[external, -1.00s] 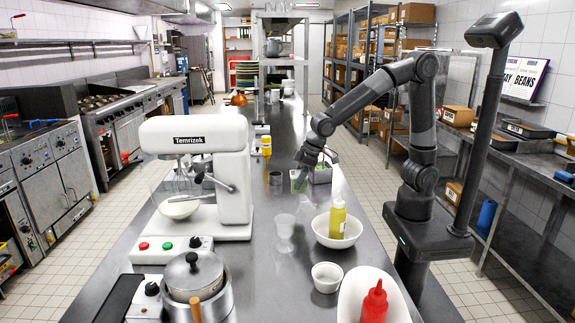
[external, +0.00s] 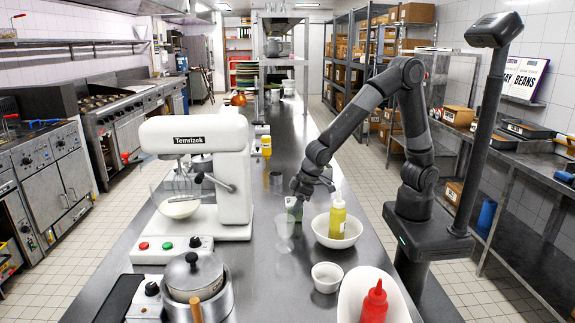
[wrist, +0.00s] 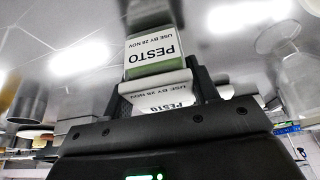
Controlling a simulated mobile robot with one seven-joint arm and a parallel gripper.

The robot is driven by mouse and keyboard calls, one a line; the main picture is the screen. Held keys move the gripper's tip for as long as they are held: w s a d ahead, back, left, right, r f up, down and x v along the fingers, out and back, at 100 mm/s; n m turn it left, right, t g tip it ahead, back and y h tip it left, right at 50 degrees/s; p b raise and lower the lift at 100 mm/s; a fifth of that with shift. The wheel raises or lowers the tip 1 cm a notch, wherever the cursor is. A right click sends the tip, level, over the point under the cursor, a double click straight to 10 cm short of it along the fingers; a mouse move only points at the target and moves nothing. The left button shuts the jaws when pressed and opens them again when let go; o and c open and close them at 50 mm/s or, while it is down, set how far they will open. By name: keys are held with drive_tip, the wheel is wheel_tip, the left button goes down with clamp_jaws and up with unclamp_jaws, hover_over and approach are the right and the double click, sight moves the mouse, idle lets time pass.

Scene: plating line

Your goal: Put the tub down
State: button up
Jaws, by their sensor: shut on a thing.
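The pesto tub (wrist: 158,62) is a small tub with a green body and white labels reading PESTO and USE BY 28 NOV. My gripper (wrist: 165,88) is shut on it, with one dark finger on each side. In the external view the tub (external: 290,203) is partly hidden by my gripper (external: 296,196), low over the steel counter (external: 262,265). The tub's reflection shows close beyond its edge in the wrist view. I cannot tell whether its base touches the counter.
A clear cup (external: 284,236) stands just in front of the tub. A metal container (external: 276,181) is behind, and the white mixer (external: 225,175) is at the left.

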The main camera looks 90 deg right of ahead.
drive_tip(key=shift+f, duration=0.1)
drive_tip(key=o, duration=1.1)
drive_tip(key=shift+v, duration=6.2)
drive_tip(key=shift+t, duration=0.6)
drive_tip(key=shift+s+d+r, duration=0.85)
drive_tip(key=shift+s+d, duration=1.4)
drive_tip(key=shift+s, duration=1.55)
drive_tip(key=shift+s+d+r, duration=0.9)
drive_tip(key=shift+s+d, duration=1.35)
drive_tip(key=shift+s, duration=1.55)
drive_tip(key=shift+s+d+r, duration=0.85)
drive_tip(key=shift+s+d, duration=1.4)
drive_tip(key=shift+s, duration=1.6)
